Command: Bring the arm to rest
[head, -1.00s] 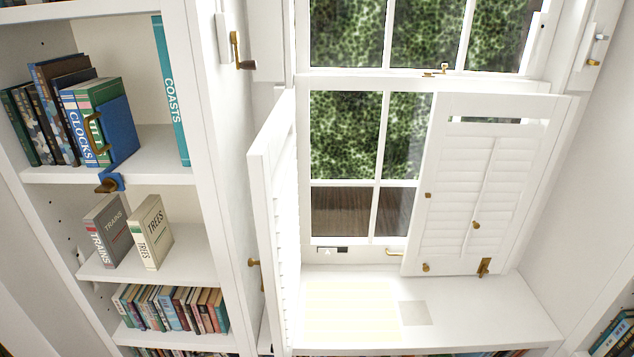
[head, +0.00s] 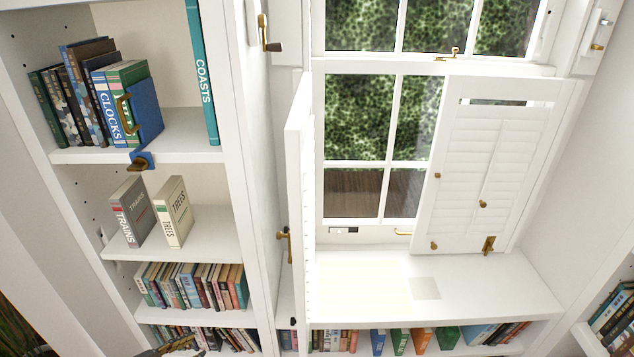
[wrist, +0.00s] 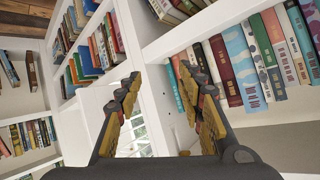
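My gripper (wrist: 163,98) shows in the wrist view with its two yellow-and-black fingers spread apart. Nothing is held between them. Beyond the fingers are a white shelf upright and rows of books, and the fingers appear clear of them. In the head view, a small dark and yellowish shape at the bottom edge, in front of the lowest book row, may be part of my gripper; too little of it shows to be sure. The rest of my arm is not seen.
A white bookcase (head: 235,200) stands at left, with a blue bookend (head: 146,110) and books. A window with an open left shutter (head: 298,190) and a right shutter (head: 490,170) is over a bare white sill (head: 460,295). More books (head: 612,315) stand at lower right.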

